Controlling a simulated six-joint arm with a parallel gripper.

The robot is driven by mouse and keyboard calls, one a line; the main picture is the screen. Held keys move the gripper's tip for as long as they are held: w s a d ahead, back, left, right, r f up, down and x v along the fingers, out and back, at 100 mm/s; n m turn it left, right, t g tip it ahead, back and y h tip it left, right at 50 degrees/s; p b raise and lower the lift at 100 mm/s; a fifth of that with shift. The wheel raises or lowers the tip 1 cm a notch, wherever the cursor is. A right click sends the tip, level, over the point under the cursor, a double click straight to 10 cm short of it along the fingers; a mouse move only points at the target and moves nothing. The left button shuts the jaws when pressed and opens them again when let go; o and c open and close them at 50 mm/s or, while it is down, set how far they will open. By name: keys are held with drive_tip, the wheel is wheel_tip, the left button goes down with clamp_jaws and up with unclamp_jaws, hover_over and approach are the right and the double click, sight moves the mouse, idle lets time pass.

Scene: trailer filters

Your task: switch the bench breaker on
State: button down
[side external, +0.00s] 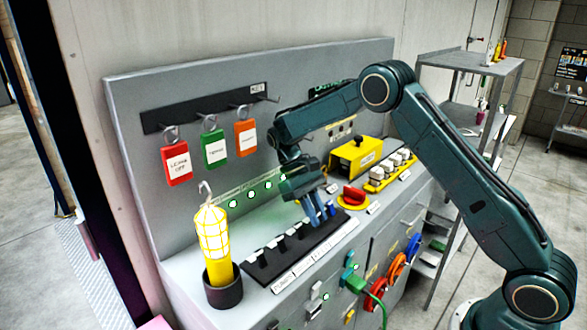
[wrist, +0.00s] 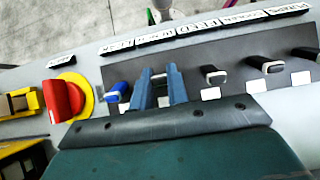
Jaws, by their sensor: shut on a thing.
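A black breaker strip (side external: 283,257) with a row of levers lies on the grey bench top, and it also shows in the wrist view (wrist: 222,93). My gripper (side external: 322,220) is over its right part in the side view. In the wrist view my gripper (wrist: 160,78) has its two blue-grey fingers on either side of one lever, shut on it. That breaker lever (wrist: 159,77) is mostly hidden between the fingers. A blue-capped lever (wrist: 117,92) stands just left of it, and several black levers (wrist: 214,74) stand to the right. Labels (wrist: 197,30) run along the strip, too small to read surely.
A red rotary switch on yellow (side external: 353,197) sits right of the strip, close to my gripper. A yellow box (side external: 355,157) stands behind it. A yellow caged lamp (side external: 214,240) stands in a dark cup at left. Red, green and orange tags (side external: 214,148) hang from hooks.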

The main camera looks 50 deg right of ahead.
drive_tip(key=shift+r, duration=0.1)
drive_tip(key=c, duration=1.4)
unclamp_jaws()
drive_tip(key=shift+o, duration=0.2)
drive_tip(key=shift+s+t, duration=0.15)
drive_tip(key=shift+t, duration=0.15)
drive_tip(key=shift+s+t, duration=0.3)
drive_tip(key=shift+t, duration=0.45)
drive_tip(key=shift+s+t, duration=0.25)
drive_tip(key=shift+t, duration=0.5)
drive_tip(key=shift+s+t, duration=0.35)
drive_tip(key=shift+t, duration=0.5)
drive_tip(key=shift+s+t, duration=0.3)
drive_tip(key=shift+t, duration=0.55)
wheel_tip(320, 180, up, 14)
drive_tip(key=s+a+r+t, duration=0.1)
drive_tip(key=s+r+t, duration=0.1)
drive_tip(key=s, duration=0.7)
drive_tip(key=s+a+r+t, duration=0.1)
drive_tip(key=s+r, duration=0.3)
drive_tip(key=s, duration=0.6)
drive_tip(key=shift+s+a+r+t, duration=0.2)
drive_tip(key=shift+s+a+t, duration=0.15)
drive_tip(key=shift+t, duration=0.45)
